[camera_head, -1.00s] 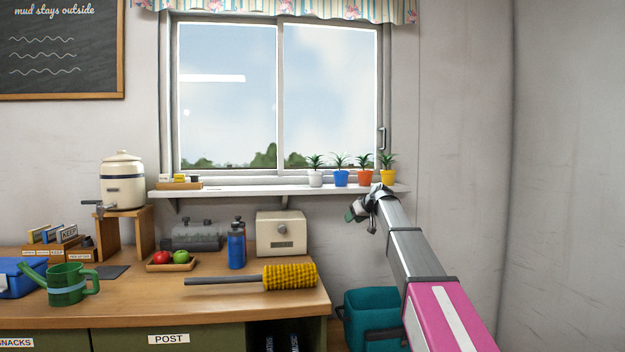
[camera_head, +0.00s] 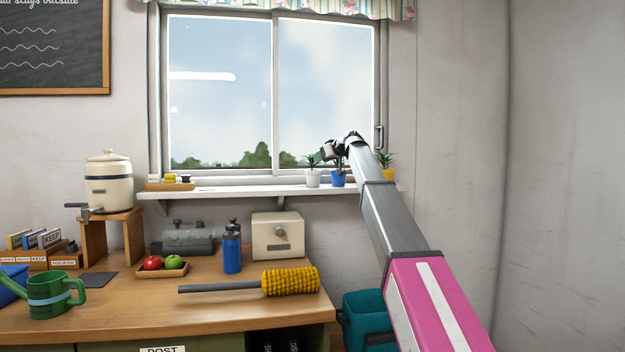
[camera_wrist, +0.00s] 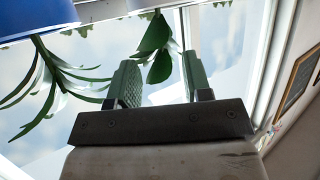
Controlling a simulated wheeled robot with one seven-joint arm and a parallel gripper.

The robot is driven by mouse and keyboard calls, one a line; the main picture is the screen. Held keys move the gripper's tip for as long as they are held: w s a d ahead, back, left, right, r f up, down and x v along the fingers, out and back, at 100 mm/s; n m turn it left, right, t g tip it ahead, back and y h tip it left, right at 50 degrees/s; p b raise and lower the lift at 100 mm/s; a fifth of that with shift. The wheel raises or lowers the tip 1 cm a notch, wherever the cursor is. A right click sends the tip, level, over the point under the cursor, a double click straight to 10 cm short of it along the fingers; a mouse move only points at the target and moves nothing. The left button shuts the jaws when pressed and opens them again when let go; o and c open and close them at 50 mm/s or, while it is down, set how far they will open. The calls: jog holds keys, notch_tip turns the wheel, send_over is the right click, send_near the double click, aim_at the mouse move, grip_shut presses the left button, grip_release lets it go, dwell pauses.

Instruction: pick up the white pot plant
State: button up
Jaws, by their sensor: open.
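The white pot plant (camera_head: 313,178) stands upright on the windowsill shelf, leftmost in the row of pots. My gripper (camera_head: 322,155) is up at the row, close to the white pot's leaves and in front of the blue pot's plant. In the wrist view the view is turned over; the two green finger pads of my gripper (camera_wrist: 160,72) stand apart with nothing held. Green leaves (camera_wrist: 155,45) hang from the top edge at the gap between the fingers, and most of their pot is cut off.
The blue pot (camera_head: 338,180) is close on the right of the white one. The yellow pot (camera_head: 387,174) is farther right; the orange pot is hidden behind my arm. The shelf (camera_head: 240,191) is clear left of the white pot, up to a small wooden tray (camera_head: 170,186).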

aim_at(312, 163)
jog(key=x, duration=0.6)
jog(key=shift+a+f, duration=0.2)
jog(key=shift+f, duration=0.05)
grip_shut()
